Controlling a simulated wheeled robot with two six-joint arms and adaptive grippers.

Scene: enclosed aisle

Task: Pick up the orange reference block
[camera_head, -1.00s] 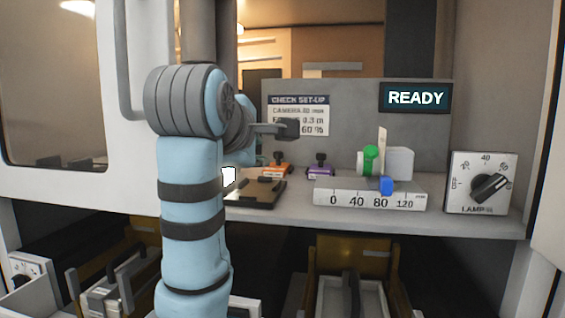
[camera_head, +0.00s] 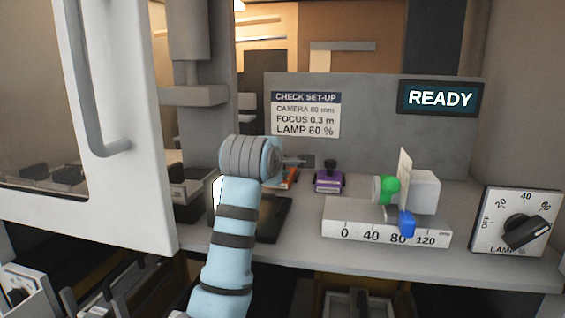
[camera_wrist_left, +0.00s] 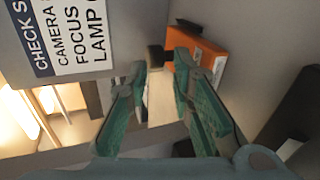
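The orange block (camera_head: 290,181) stands on the shelf, partly hidden behind my left wrist in the head view. In the left wrist view the orange block (camera_wrist_left: 195,62) is at the upper right, with its dark knob (camera_wrist_left: 158,54) pointing left. My left gripper (camera_wrist_left: 160,70) is open, its two teal fingers reaching toward the knob. The knob lines up with the gap, at or just beyond the fingertips; I cannot tell whether they touch. In the head view my left gripper (camera_head: 292,161) shows only in part. My right gripper is not in view.
A purple block (camera_head: 329,180) stands right of the orange one. A dark tray (camera_head: 272,222) lies in front. Further right are a scale rail (camera_head: 345,229) with green and blue parts and a lamp dial box (camera_head: 487,240). A white door (camera_head: 110,190) stands at left.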

